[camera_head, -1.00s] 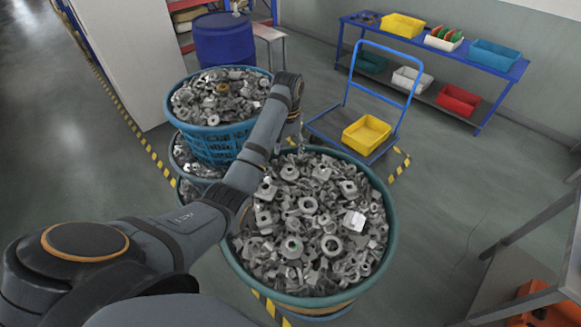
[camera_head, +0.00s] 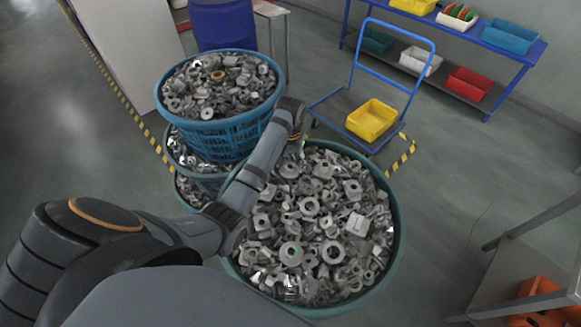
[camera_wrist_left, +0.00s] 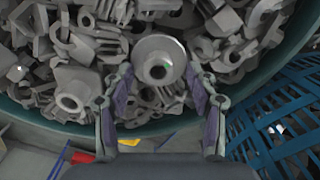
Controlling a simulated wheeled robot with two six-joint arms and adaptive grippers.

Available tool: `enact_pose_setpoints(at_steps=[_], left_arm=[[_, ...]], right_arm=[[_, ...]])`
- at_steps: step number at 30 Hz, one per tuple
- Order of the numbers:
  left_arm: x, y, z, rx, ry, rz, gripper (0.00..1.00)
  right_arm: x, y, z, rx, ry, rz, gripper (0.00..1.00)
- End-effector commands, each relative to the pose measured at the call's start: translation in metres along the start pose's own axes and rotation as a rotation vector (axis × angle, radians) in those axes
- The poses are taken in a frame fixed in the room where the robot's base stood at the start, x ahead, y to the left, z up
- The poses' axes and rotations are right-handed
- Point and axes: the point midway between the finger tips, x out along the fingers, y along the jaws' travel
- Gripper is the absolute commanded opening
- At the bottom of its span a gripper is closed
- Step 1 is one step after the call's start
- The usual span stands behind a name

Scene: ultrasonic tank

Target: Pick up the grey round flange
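In the left wrist view, a grey round flange (camera_wrist_left: 158,62) with a raised hub, a dark central hole and a small green spot lies on top of the heap, near the basket rim. My left gripper (camera_wrist_left: 158,84) is open, with its two fingers on either side of this flange; I cannot tell whether they touch it. In the head view my left gripper (camera_head: 302,146) is at the far rim of the green-rimmed basket (camera_head: 402,215), mostly hidden by its wrist. Another round flange with a green spot (camera_head: 291,254) lies nearer me. My right gripper is out of view.
A blue basket (camera_head: 222,138) of metal parts stands on another basket at the left, close beside my left arm. A blue trolley (camera_head: 345,113) with a yellow bin (camera_head: 371,119) stands behind. Floor to the right is open, up to a grey table (camera_head: 530,235).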

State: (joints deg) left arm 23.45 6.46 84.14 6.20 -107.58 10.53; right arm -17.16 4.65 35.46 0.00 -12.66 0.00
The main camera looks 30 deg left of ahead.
Motion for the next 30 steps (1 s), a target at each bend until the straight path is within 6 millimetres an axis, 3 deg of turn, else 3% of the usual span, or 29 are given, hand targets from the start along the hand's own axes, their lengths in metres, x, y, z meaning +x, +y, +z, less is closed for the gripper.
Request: enact_pose_setpoints(at_steps=[1,4,12,23,30], left_arm=[[0.0,0.0,0.0,0.0,0.0,0.0,0.51],[0.0,0.0,0.0,0.0,-0.001,0.0,0.38],[0.0,0.0,0.0,0.0,-0.001,0.0,0.01],[-0.001,0.0,-0.001,0.0,-0.004,-0.001,0.0],[-0.023,-0.002,-0.011,0.0,-0.001,0.0,0.0]], right_arm=[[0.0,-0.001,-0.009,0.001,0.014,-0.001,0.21],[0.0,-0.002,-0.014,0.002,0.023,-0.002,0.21],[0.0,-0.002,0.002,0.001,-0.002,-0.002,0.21],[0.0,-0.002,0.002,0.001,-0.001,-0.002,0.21],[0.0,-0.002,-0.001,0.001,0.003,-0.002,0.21]])
